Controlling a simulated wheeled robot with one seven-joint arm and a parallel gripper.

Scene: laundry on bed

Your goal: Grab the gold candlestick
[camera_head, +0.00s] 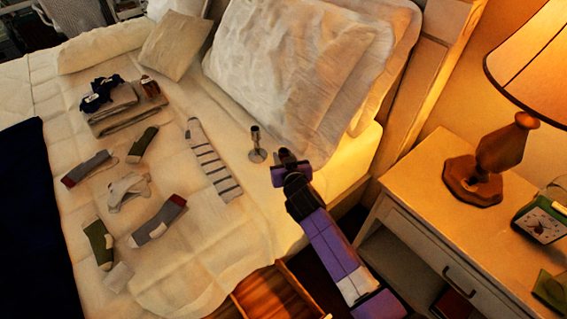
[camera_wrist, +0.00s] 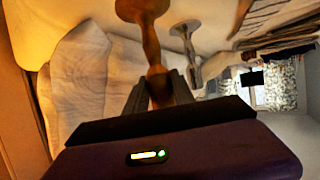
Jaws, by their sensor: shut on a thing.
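The gold candlestick (camera_wrist: 152,48) is between the two fingers of my gripper (camera_wrist: 160,88) in the wrist view, with its wide round end at the top edge of the picture. My gripper (camera_head: 291,171) is shut on its stem. In the head view, only a dark part of this candlestick (camera_head: 284,154) shows past my gripper, near the right edge of the bed. A second, greyer candlestick (camera_head: 257,146) stands upright on the bed just left of my gripper. It also shows in the wrist view (camera_wrist: 187,42), right of the held one and apart from it.
Pillows (camera_head: 310,75) lie behind my gripper. A striped sock (camera_head: 211,160), other socks and folded clothes (camera_head: 122,108) lie on the bed to the left. A nightstand (camera_head: 450,235) with a lamp (camera_head: 490,160) and a clock (camera_head: 541,220) stands right. An open wooden drawer (camera_head: 272,295) is in front.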

